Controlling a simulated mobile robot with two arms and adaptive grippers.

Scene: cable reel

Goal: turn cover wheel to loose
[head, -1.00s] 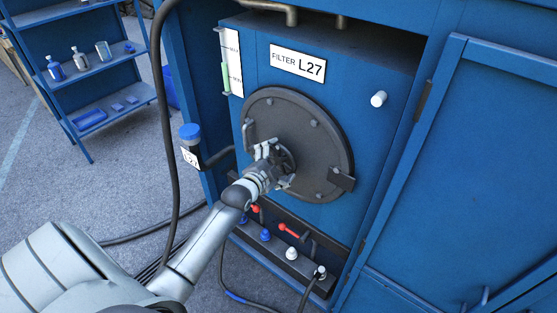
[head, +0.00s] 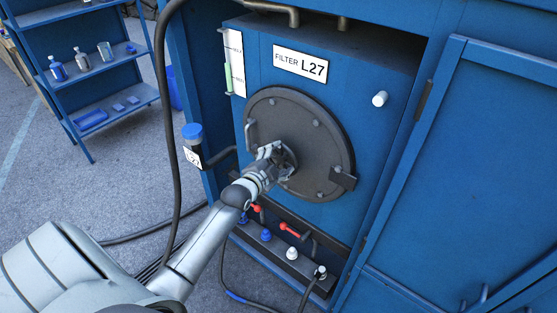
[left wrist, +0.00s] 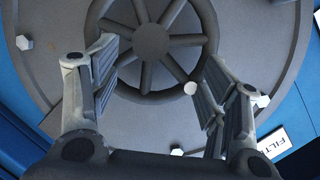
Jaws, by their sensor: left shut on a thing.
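The round dark filter cover (head: 318,130) is closed on the blue housing under a "FILTER L27" label. The dark spoked cover wheel (left wrist: 152,42) is at its centre. In the head view the wheel is mostly hidden behind my left gripper (head: 277,158). In the left wrist view my left gripper (left wrist: 158,58) has its two fingers spread on opposite sides of the wheel, shut on its rim. The wheel's hub and spokes show between the fingers. My right gripper is in neither view.
A handle stands at the cover's left edge and a dark latch block (head: 342,179) at its lower right. Below is a panel with red levers (head: 290,230) and knobs. A blue-capped canister (head: 191,133) and a black hose hang left. An open blue door (head: 470,170) stands right.

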